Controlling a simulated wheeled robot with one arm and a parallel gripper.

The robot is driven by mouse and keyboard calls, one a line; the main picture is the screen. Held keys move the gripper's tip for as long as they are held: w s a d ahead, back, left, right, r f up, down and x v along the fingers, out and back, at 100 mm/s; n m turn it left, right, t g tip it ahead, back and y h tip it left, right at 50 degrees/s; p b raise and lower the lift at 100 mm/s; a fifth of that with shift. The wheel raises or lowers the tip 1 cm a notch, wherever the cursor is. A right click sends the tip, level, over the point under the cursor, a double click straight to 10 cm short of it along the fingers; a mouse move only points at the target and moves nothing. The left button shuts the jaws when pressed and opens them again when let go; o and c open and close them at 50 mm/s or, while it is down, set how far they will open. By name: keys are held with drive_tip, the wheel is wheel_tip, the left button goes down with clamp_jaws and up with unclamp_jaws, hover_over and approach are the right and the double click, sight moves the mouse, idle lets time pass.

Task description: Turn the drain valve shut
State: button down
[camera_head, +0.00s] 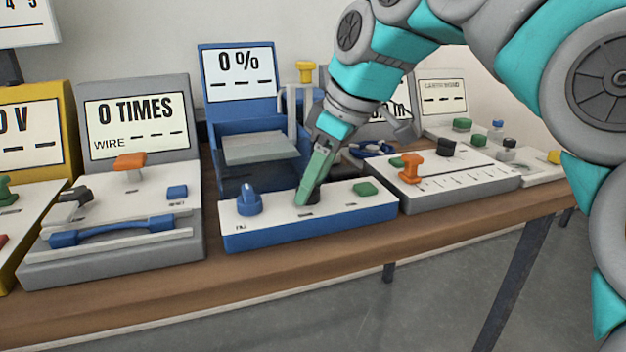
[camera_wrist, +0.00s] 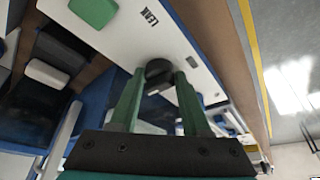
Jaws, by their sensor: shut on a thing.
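A blue device (camera_head: 310,234) with a white top panel stands on the table below a screen reading 0 %. My gripper (camera_head: 306,198) reaches down to the middle of this panel, its green fingers shut on a black knob (camera_head: 314,196). In the wrist view, my gripper (camera_wrist: 158,80) has one finger on each side of the round black knob (camera_wrist: 158,68). The fingers hide part of it, and I cannot read a drain label on it. A blue knob (camera_head: 248,200) stands upright on the panel's left, and a green button (camera_head: 365,188) is on its right.
A grey device (camera_head: 110,260) with an orange knob stands to the left. Another grey device (camera_head: 460,185) with an orange handle (camera_head: 411,168) stands close on the right. A blue tank (camera_head: 235,170) is behind the panel. The wooden table edge (camera_head: 300,275) runs along the front.

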drive_tip(key=shift+c, duration=1.9)
unclamp_jaws()
